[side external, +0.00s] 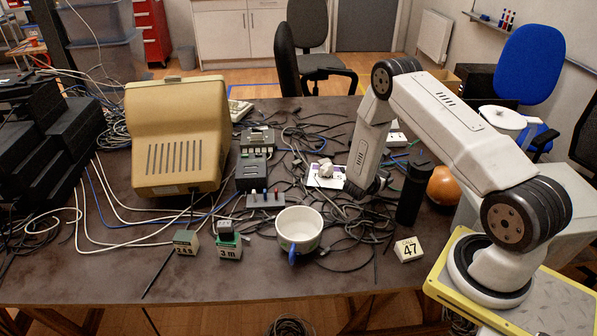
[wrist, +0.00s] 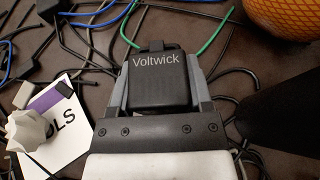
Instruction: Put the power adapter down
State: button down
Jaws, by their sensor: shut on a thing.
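The power adapter is a black block marked "Voltwick" (wrist: 158,80), seen in the wrist view between the grey fingers of my gripper (wrist: 160,88). The fingers are shut on its two sides. A dark cable end shows at its far edge. In the side view my gripper (side external: 362,188) points down among the cables at the right-middle of the table. There the adapter is hard to tell from the dark gripper and cables. I cannot tell whether it touches the tabletop.
A white-and-purple card (wrist: 62,120) with a pale crumpled lump (wrist: 28,130) lies left of my gripper. A black cylinder (side external: 413,192) and orange ball (side external: 445,186) stand right. A white mug (side external: 299,230) stands nearer the front. Tangled cables cover the middle; the front tabletop (side external: 230,285) is clearer.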

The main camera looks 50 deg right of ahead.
aim_at(378, 195)
jog(key=shift+f, duration=0.1)
jog(key=shift+f, duration=1.95)
jog(key=shift+f, duration=0.1)
grip_release()
jog(key=shift+w+a+r, duration=0.1)
jog(key=shift+a+r, duration=0.25)
jog(key=shift+a, duration=0.25)
jog(key=v, duration=1)
jog(key=shift+a+r, duration=0.1)
jog(key=shift+a, duration=0.25)
jog(key=shift+r, duration=0.1)
